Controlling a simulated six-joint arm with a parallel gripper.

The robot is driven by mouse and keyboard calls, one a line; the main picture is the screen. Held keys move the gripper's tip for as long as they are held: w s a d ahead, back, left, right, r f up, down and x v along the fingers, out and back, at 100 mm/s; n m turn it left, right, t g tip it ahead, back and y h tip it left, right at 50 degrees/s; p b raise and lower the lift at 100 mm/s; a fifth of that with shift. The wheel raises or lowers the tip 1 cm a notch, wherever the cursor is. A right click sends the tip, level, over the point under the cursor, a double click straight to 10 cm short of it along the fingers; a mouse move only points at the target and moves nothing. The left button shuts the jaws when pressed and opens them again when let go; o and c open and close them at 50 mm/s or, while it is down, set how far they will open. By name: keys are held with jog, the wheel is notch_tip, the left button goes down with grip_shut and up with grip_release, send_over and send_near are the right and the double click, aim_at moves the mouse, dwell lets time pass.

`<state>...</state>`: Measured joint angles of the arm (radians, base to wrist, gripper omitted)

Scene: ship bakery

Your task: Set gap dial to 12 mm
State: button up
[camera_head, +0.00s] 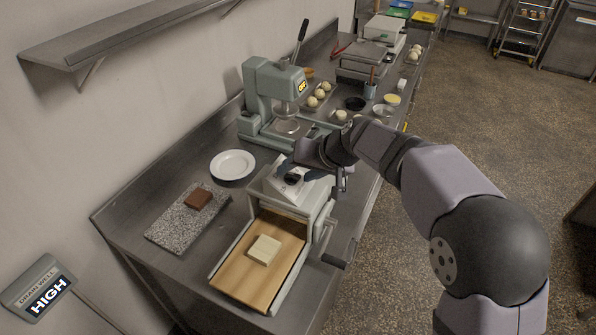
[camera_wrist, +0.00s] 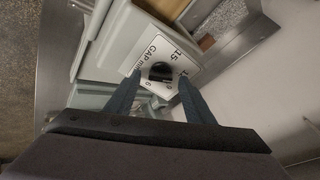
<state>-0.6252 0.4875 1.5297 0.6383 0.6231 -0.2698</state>
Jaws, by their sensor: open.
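The gap dial (camera_wrist: 160,72) is a round black knob on a white plate marked "GAP mm" in the wrist view. The figures 15, 9 and 6 show around it; one beside the right fingertip is partly covered. I cannot tell which figure the knob points at. The plate (camera_head: 291,181) sits on top of the grey sheeter (camera_head: 320,193) in the head view, partly hidden by my arm. My gripper (camera_wrist: 160,76) is open, with its two dark blue fingers on either side of the knob. I cannot tell whether they touch it.
A pale dough block (camera_head: 264,249) lies on the sheeter's wooden board (camera_head: 240,278). The hand crank (camera_head: 333,261) sticks out at right. A speckled slab (camera_head: 177,233) with a brown block (camera_head: 199,199), a white plate (camera_head: 233,164) and a green-grey press (camera_head: 272,88) stand nearby.

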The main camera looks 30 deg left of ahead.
jog(key=shift+d+r, duration=0.1)
jog(key=b+v, duration=0.2)
jog(key=v, duration=0.5)
jog(key=shift+b, duration=0.35)
jog(key=s+d+f+m+h, duration=0.15)
jog(key=d+f, duration=0.35)
jog(key=d, duration=0.5)
jog(key=s+d+f+m+h, duration=0.15)
jog(key=d+f, duration=0.35)
jog(key=d, duration=0.5)
jog(key=s+d+f+m+g+h, duration=0.1)
jog(key=s+d+f, duration=0.3)
jog(key=s+d, duration=0.4)
jog(key=s+d+f+m+g+h, duration=0.1)
jog(key=s+d+f+h, duration=0.2)
jog(key=s+d+f, duration=0.2)
jog(key=s+d, duration=0.3)
jog(key=d, duration=0.1)
jog(key=shift+s+d+f+g, duration=0.2)
jog(key=shift+d+g, duration=0.05)
jog(key=shift+g, duration=0.15)
